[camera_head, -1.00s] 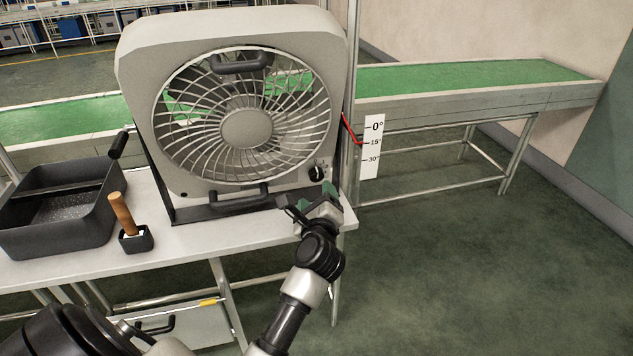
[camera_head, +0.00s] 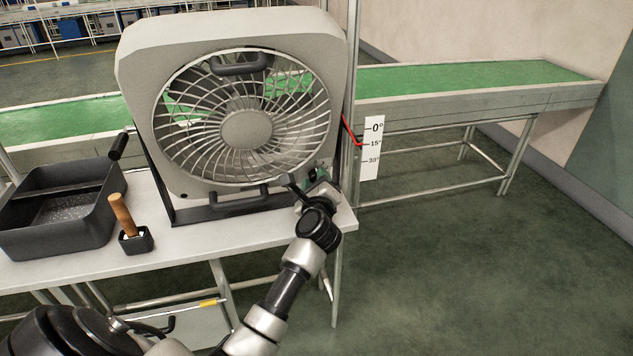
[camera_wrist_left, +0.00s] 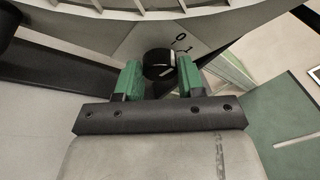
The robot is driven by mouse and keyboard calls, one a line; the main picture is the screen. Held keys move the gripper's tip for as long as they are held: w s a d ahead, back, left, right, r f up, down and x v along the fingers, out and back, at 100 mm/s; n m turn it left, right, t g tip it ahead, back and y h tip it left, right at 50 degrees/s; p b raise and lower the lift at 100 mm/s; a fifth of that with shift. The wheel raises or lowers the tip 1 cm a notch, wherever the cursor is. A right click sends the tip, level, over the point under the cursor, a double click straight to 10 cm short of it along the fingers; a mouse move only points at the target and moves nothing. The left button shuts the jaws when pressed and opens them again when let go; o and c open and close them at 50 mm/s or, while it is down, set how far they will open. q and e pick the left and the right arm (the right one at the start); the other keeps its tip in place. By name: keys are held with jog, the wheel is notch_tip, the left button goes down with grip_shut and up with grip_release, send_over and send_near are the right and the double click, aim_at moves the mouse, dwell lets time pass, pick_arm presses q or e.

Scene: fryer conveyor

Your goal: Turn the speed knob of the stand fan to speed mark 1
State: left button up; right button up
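The grey stand fan (camera_head: 310,40) stands upright on a white table. Its black speed knob (camera_wrist_left: 158,62) is at the lower right of the front, with a white line on it. In the left wrist view the marks 0 and 1 show just up and right of the knob. My left gripper (camera_head: 313,178) is at the knob and hides most of it in the head view. Its green fingers, also in the left wrist view (camera_wrist_left: 159,76), are open, one on each side of the knob; whether they touch it I cannot tell. My right gripper is not in view.
An angle scale (camera_head: 372,150) with a red pointer is right of the fan. A dark tray (camera_head: 95,235) and a wooden-handled tool (camera_head: 122,212) in a small black holder (camera_head: 137,241) stand at the table's left. A green conveyor (camera_head: 470,75) runs behind. Floor at right is free.

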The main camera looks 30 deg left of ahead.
pick_arm(q)
jog(key=shift+c, duration=1.2)
jog(key=shift+r+m+g+p, duration=0.15)
jog(key=shift+m+g+p, duration=0.2)
jog(key=shift+p, duration=0.5)
jog(key=shift+w+d+r+m+g+y+p, duration=0.1)
jog(key=shift+m+g+y+p, duration=0.2)
jog(key=shift+m+p, duration=0.6)
jog(key=shift+m+g+y+p, duration=0.3)
jog(key=shift+m+g+p, duration=0.25)
jog(key=shift+p, duration=0.3)
jog(key=shift+d+f+m+g+p, duration=0.1)
jog(key=shift+f+m+g+p, duration=0.1)
jog(key=shift+m+g+p, duration=0.35)
jog(key=shift+m+y, duration=0.25)
jog(key=shift+y, duration=0.05)
jog(key=o, duration=0.9)
